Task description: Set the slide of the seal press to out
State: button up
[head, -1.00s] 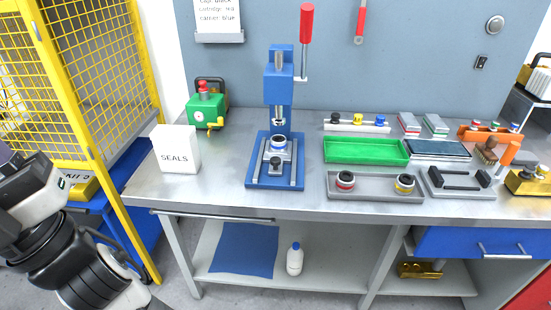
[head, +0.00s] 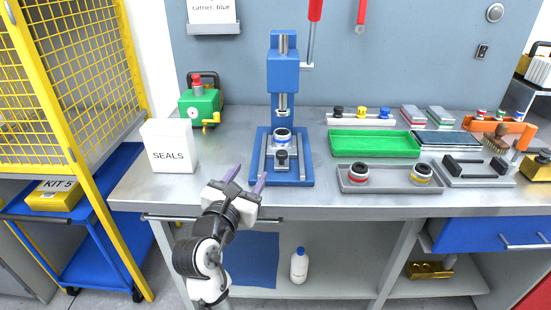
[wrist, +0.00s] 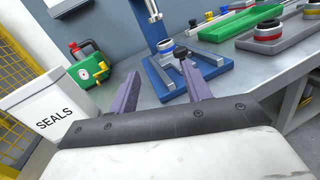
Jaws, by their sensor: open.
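The blue seal press (head: 284,75) stands on the bench, its red-tipped lever (head: 314,12) raised. Its slide (head: 282,150) sits on the blue base between two rails and carries a dark, blue-banded ring-shaped part (head: 282,138). A dark knob (head: 282,158) is at the slide's front. The slide also shows in the wrist view (wrist: 168,58), with the part on it. My gripper (head: 246,177) is open and empty at the bench's front edge, left of and in front of the press base. In the wrist view, the fingers (wrist: 160,85) point toward the press; the right fingertip overlaps the knob area.
The white SEALS box (head: 169,146) stands left of my gripper, with a green pump-like device (head: 200,105) behind it. A grey tray (head: 390,186) with two ringed parts and a green tray (head: 373,144) lie right of the press.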

aim_at(280, 156)
jog(key=d, duration=0.1)
jog(key=f+h, duration=0.1)
jog(key=d+f+g, duration=0.1)
jog(key=shift+w+d+n+h, duration=0.25)
jog(key=shift+d+n+h, duration=0.05)
jog(key=p+x, duration=0.1)
jog(key=x, duration=1.2)
jog(key=shift+w+f, duration=0.1)
jog(key=shift+c, duration=0.3)
grip_shut()
